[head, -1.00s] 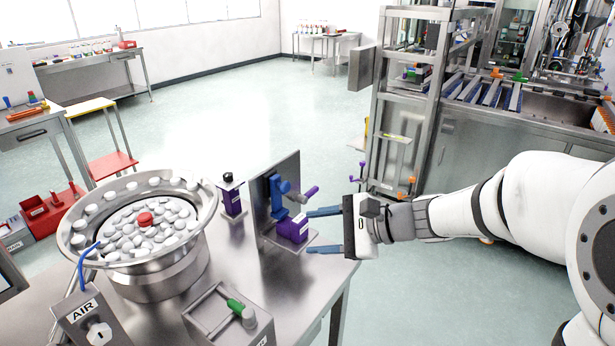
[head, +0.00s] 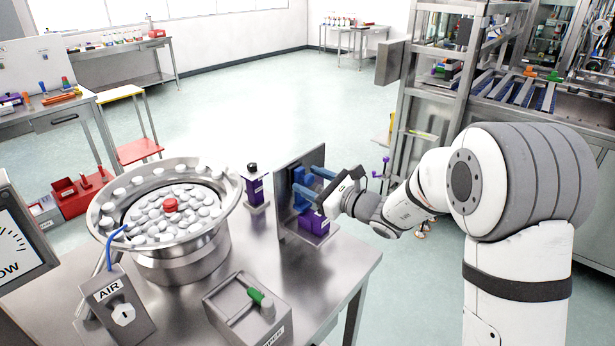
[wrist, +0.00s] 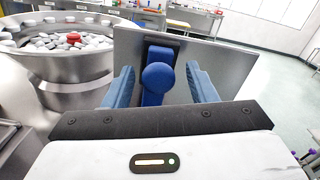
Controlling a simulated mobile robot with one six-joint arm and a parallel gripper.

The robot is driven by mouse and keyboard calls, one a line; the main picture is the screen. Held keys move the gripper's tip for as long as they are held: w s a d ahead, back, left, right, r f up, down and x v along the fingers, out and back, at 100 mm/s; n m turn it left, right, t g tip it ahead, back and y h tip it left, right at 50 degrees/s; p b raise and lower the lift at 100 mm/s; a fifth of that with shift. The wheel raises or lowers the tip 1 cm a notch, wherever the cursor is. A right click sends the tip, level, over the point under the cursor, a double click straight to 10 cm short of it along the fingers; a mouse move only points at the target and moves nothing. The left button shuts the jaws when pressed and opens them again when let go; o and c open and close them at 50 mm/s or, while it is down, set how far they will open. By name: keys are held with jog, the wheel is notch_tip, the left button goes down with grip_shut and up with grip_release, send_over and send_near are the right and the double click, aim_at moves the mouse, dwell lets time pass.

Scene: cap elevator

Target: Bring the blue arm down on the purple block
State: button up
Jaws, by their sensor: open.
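The blue arm (head: 298,178) is mounted on an upright metal plate (head: 283,212) at the table's right side. In the wrist view, the blue arm (wrist: 154,97) has a round knob facing me. My gripper (head: 309,181) is open at the blue arm. In the wrist view, the blue fingers of my gripper (wrist: 160,72) stand on either side of the knob, with gaps visible. The purple block (head: 314,223) sits low in front of the plate, below my gripper. It is hidden in the wrist view.
A metal bowl (head: 170,255) with white caps and one red cap stands left of the plate. A small purple device (head: 255,188) stands behind, and a box with a green-handled lever (head: 262,298) in front. Open floor (head: 300,110) lies beyond the table.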

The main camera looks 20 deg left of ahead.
jog(key=shift+w+a, duration=0.15)
jog(key=shift+a, duration=0.25)
jog(key=shift+c, duration=0.4)
grip_shut()
